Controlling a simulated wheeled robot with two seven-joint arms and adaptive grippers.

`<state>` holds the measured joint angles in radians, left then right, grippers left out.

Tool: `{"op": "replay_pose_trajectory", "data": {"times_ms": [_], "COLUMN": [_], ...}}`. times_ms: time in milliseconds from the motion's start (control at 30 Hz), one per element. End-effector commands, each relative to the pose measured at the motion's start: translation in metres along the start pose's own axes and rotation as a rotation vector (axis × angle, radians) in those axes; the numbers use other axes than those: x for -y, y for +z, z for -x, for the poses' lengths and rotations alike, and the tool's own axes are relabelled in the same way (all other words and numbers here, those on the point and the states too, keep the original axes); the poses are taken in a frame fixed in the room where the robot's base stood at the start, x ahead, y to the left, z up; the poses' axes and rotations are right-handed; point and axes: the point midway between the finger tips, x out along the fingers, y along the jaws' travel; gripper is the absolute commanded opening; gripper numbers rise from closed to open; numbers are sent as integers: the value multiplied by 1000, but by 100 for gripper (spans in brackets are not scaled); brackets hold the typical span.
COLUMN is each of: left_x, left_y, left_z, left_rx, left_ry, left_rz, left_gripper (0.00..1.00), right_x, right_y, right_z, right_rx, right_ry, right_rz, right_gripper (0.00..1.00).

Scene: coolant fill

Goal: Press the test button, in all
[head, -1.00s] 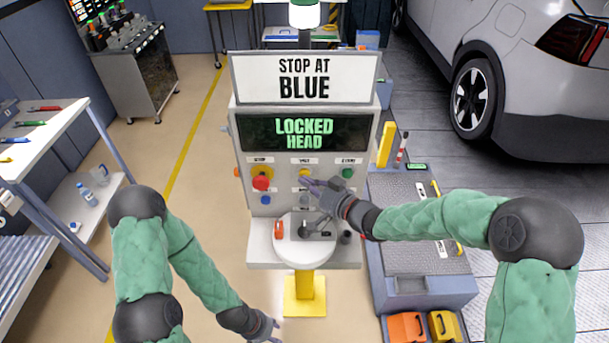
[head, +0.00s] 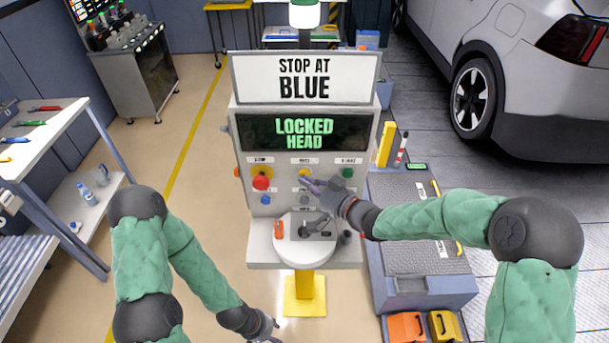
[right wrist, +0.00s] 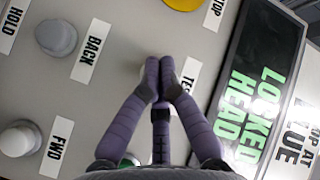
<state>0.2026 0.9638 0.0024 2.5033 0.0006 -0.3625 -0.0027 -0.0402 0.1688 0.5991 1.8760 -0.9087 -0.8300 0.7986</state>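The control stand shows a small yellow button (head: 305,173) in the top middle of its panel, under a small label. My right gripper (head: 304,183) points at the panel just below this button, its purple fingertips close to the surface. In the right wrist view its fingers (right wrist: 160,72) are together, with nothing seen between them. The TEST label (right wrist: 189,78) is partly covered by a finger there, and its button is hidden behind the fingertips. Whether they touch it cannot be told. My left gripper (head: 268,328) hangs low at the bottom, far from the panel; its fingers are unclear.
A red stop knob (head: 261,183) and a green button (head: 347,173) flank the yellow one. Grey BACK (right wrist: 56,38) and FWD (right wrist: 19,138) buttons are nearby. The screen (head: 303,133) reads LOCKED HEAD; the sign (head: 304,78) reads STOP AT BLUE. A round shelf (head: 290,252) juts out below.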

Motion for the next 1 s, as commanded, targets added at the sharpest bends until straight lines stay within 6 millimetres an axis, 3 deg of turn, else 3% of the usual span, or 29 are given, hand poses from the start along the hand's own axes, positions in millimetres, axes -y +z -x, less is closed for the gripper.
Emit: {"op": "replay_pose_trajectory", "data": {"times_ms": [633, 1000], "left_x": [0, 0], "left_y": [0, 0], "left_z": [0, 0], "left_rx": [0, 0], "left_ry": [0, 0], "left_rz": [0, 0], "left_gripper": [40, 40], "right_x": [8, 23], "right_y": [8, 23], "right_z": [10, 32], "right_rx": [0, 0], "right_ry": [0, 0], "right_rz": [0, -1], "right_gripper": [0, 0]}}
